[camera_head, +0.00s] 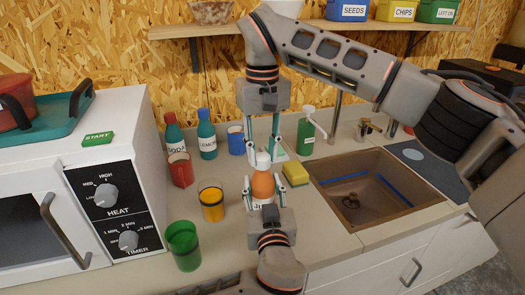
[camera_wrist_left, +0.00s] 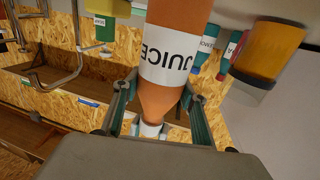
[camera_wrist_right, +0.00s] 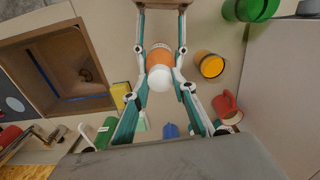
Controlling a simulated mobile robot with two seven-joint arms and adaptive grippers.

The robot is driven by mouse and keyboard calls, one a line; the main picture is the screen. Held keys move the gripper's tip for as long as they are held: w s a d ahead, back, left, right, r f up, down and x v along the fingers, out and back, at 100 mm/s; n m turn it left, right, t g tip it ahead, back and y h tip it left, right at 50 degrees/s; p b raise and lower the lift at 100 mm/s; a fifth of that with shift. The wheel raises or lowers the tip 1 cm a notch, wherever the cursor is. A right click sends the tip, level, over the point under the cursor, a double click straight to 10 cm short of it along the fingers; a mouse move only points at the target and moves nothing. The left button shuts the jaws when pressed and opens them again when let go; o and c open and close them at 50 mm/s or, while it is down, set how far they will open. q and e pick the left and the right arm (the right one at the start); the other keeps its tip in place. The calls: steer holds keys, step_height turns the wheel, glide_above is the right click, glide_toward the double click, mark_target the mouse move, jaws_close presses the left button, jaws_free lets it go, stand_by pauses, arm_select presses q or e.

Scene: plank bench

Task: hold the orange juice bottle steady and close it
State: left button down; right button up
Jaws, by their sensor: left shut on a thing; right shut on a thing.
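The orange juice bottle (camera_head: 263,186) stands upright near the counter's middle. My left gripper (camera_head: 263,199) comes from the front and is shut on the bottle's body. In the left wrist view the bottle (camera_wrist_left: 160,100) appears upside down with its JUICE label. My right gripper (camera_head: 262,155) points down from above and is shut on the white cap (camera_head: 262,161) at the bottle's top. The right wrist view shows the cap (camera_wrist_right: 159,79) between the right fingertips, in line with the bottle. I cannot tell whether the cap is screwed down.
An orange-filled glass (camera_head: 211,202), a green cup (camera_head: 184,246) and a red mug (camera_head: 180,170) stand left of the bottle. A yellow sponge (camera_head: 295,173) and the sink (camera_head: 355,190) lie to the right. Soda (camera_head: 174,134) and lemon (camera_head: 206,134) bottles stand behind.

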steer(key=o, duration=0.7)
steer(key=shift+r, duration=2.3)
steer(key=shift+c, duration=0.3)
